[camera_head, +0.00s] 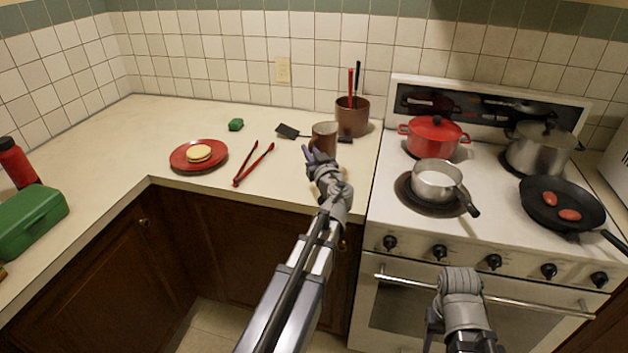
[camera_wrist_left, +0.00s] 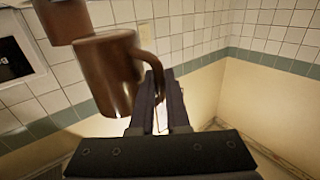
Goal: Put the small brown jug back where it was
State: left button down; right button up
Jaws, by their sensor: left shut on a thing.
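The small brown jug (camera_head: 324,134) is at the counter's front right, just in front of and left of the larger brown crock (camera_head: 352,117). It looks about upright. My left gripper (camera_head: 313,156) is at its near side. In the left wrist view the jug (camera_wrist_left: 104,75) shows its handle between the fingers (camera_wrist_left: 158,98), which are shut on it. The gripper hides the jug's lower part in the head view, so I cannot tell if it touches the counter. My right arm shows at the bottom of the head view, but its gripper is not visible.
A dark spatula (camera_head: 288,131) and red tongs (camera_head: 254,164) lie left of the jug. A red plate (camera_head: 177,158) with a pancake-like stack and a small green item (camera_head: 236,124) are further left. The stove (camera_head: 392,150) with pots adjoins the right.

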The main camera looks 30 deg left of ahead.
pick_arm(q)
jog(key=shift+f+b, duration=3.7)
jog(key=shift+f, duration=0.55)
jog(key=shift+f, duration=0.1)
jog(key=c, duration=0.9)
grip_release()
jog(key=v, duration=1.2)
